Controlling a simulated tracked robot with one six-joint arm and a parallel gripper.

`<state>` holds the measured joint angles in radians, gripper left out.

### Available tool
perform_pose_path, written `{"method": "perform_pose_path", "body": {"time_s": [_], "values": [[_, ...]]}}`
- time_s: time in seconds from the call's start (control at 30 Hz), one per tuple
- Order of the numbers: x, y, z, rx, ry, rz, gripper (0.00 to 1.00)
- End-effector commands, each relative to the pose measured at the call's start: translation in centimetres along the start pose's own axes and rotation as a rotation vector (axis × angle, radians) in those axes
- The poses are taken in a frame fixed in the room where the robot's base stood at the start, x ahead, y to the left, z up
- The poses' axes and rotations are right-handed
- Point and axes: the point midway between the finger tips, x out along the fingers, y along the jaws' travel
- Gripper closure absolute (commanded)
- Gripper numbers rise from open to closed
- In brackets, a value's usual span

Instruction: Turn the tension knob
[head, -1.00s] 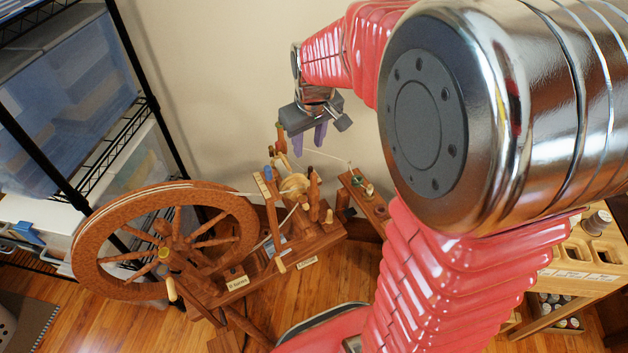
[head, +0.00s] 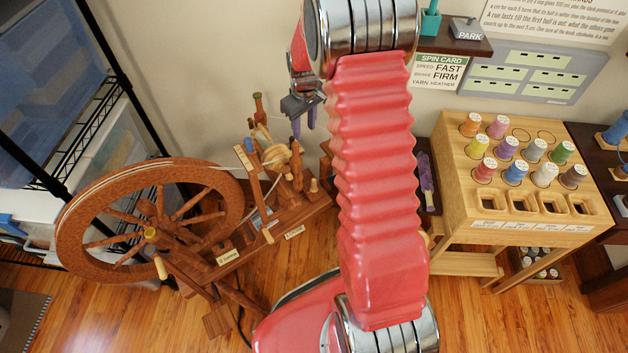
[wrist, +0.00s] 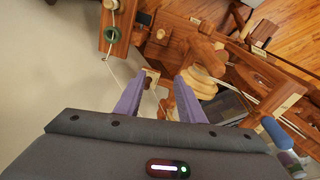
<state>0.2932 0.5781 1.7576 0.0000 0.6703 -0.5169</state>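The wooden spinning wheel (head: 148,222) stands on the floor at left in the head view. Its flyer and bobbin (head: 276,155) sit between upright posts, with a blue-tipped post (head: 249,145) and a pale-ended peg (head: 314,185) near. Two small labels on its base are too small to read surely, so I cannot tell which knob sets tension. My gripper (head: 304,122) hangs open and empty above and right of the flyer. In the wrist view, its purple fingers (wrist: 160,95) are apart, with the pale bobbin (wrist: 203,80) beyond the right finger and the blue-tipped peg (wrist: 278,133) at lower right.
A wooden rack (head: 520,180) with several thread spools stands at right. A spin card (head: 438,72) reading fast, firm, heather hangs on the wall by a shelf (head: 455,45). A black wire shelf (head: 95,130) with bins stands at left.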

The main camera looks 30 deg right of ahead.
Motion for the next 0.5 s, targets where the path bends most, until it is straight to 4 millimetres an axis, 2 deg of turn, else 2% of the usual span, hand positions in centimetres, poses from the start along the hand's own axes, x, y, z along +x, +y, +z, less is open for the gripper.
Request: {"method": "perform_pose_path", "body": {"time_s": [0.03,0.2,0.5], "values": [[1.4,0.3,0.1,-0.002,-0.011,-0.005,0.64],[5.3,1.4,0.5,-0.012,-0.037,-0.019,0.64],[12.5,1.9,2.3,-0.015,-0.096,-0.054,0.64]]}}
